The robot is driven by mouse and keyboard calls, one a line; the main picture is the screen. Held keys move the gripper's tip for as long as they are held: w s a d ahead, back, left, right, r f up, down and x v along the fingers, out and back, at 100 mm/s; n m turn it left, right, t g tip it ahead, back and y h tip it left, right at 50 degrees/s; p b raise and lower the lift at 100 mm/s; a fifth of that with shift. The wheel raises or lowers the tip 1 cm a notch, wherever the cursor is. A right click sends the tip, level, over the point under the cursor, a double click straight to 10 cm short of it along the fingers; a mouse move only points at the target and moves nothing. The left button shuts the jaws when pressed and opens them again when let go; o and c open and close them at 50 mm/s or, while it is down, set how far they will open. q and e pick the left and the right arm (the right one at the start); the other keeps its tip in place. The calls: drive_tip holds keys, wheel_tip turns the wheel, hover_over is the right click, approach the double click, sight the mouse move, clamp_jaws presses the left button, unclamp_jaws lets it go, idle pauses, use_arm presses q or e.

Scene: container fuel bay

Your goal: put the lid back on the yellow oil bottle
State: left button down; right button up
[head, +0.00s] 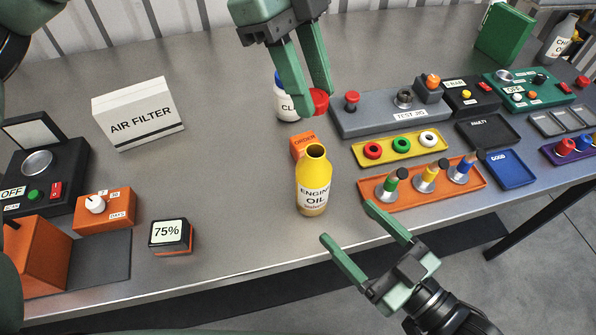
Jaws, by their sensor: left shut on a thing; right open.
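The yellow oil bottle (313,187), labelled ENGINE OIL, stands upright on the table with its dark neck opening uncovered. My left gripper (312,106) is shut on a red lid (319,101). It holds the lid above and behind the bottle, apart from the bottle's neck. My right gripper (347,227) is open and empty, in front and to the right of the oil bottle, by the table's front edge.
A white bottle (284,104) stands behind, partly hidden by my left gripper. A small orange ORDER box (303,145) is just behind the oil bottle. An orange tray (452,193), yellow tray (401,159) and grey test jig (377,122) lie to the right.

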sight(312, 185)
use_arm(q)
drive_tip(key=shift+s+d+r, duration=0.2)
drive_tip(key=shift+s+d, duration=0.25)
drive_tip(key=shift+s, duration=0.15)
drive_tip(key=shift+w, duration=0.1)
drive_tip(key=shift+w+a, duration=0.1)
drive_tip(key=shift+a, duration=0.05)
use_arm(e)
drive_tip(key=x, duration=1.1)
drive_tip(key=shift+a+r, duration=0.1)
clamp_jaws()
use_arm(q)
drive_tip(key=shift+f, duration=2.5)
